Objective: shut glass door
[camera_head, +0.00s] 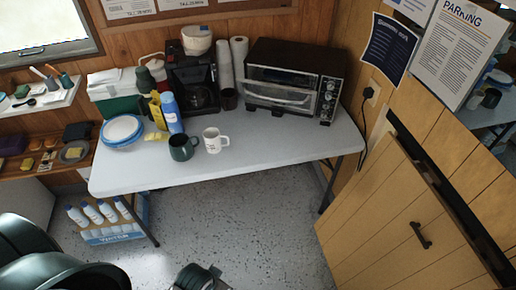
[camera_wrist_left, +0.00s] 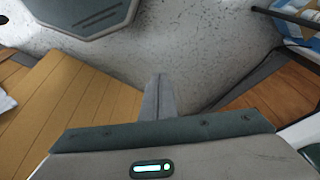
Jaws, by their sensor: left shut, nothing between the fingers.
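The glass door (camera_head: 280,91) is the front of a black toaster oven (camera_head: 300,60) at the back right of the white table in the head view. It has a long handle across it, and its face looks tilted outward at the top. I cannot tell exactly how far it stands open. My left gripper (camera_wrist_left: 159,80) shows in the left wrist view with its fingers together and empty, over the floor and away from the oven. The oven is not in the wrist view. My right gripper is not in view.
The white table (camera_head: 270,150) also holds a green mug (camera_head: 183,147), a white mug (camera_head: 212,140), a blue bottle (camera_head: 171,112), stacked plates (camera_head: 122,131) and a coffee maker (camera_head: 195,85). A wooden cabinet door (camera_head: 400,230) stands at the right. The table's front right is clear.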

